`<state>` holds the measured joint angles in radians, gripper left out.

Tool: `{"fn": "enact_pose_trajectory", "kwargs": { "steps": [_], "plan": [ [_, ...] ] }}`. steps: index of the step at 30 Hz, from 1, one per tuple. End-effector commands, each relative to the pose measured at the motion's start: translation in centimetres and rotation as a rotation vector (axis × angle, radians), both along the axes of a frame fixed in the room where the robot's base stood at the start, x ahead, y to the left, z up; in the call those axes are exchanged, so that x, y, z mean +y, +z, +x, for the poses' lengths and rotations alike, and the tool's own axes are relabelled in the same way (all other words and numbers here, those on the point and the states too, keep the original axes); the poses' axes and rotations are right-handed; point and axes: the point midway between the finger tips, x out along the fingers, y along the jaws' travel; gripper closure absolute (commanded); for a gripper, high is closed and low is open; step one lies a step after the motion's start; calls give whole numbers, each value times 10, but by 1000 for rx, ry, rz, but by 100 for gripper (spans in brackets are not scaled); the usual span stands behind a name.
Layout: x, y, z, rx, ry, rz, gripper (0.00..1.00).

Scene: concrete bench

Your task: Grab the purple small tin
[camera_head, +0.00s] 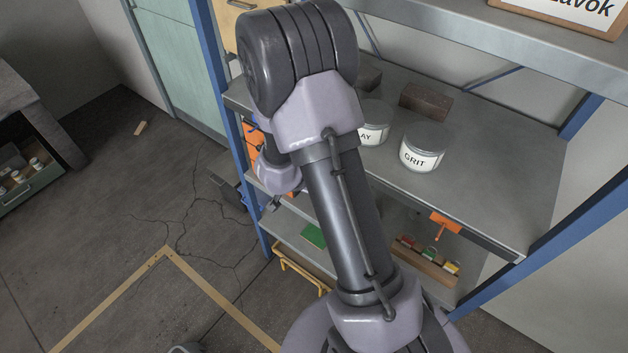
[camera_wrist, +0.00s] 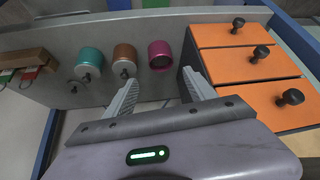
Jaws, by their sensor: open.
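The purple small tin (camera_wrist: 160,55) shows in the wrist view as a magenta cylinder with a dark round end, at the upper middle. It stands on the grey shelf (camera_wrist: 110,30), right of a brown tin (camera_wrist: 125,60) and a teal tin (camera_wrist: 90,62). My gripper (camera_wrist: 160,92) is open in the wrist view, its two grey fingers spread with nothing between them. The purple tin lies beyond the fingertips, roughly in line with the gap and apart from them. In the head view the purple tin is not visible, and my arm covers part of the shelving.
Orange drawers (camera_wrist: 245,70) with black knobs stand close to the right finger. In the head view, white GRIT (camera_head: 421,153) and partly hidden labelled tins stand on the upper shelf (camera_head: 500,190); blue posts (camera_head: 228,95) frame the unit.

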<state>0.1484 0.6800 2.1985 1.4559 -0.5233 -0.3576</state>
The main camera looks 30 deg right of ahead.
Motion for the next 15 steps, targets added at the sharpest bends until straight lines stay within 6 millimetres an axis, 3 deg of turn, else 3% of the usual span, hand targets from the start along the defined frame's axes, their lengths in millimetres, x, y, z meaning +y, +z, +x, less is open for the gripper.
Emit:
{"fn": "enact_pose_trajectory", "kwargs": {
  "steps": [1, 6, 15],
  "plan": [
    [-7, -24, 3, 2, -2, 1, 36],
    [-30, -65, 17, 0, -2, 1, 36],
    [-48, -95, 28, -2, 2, 2, 36]
  ]
}}
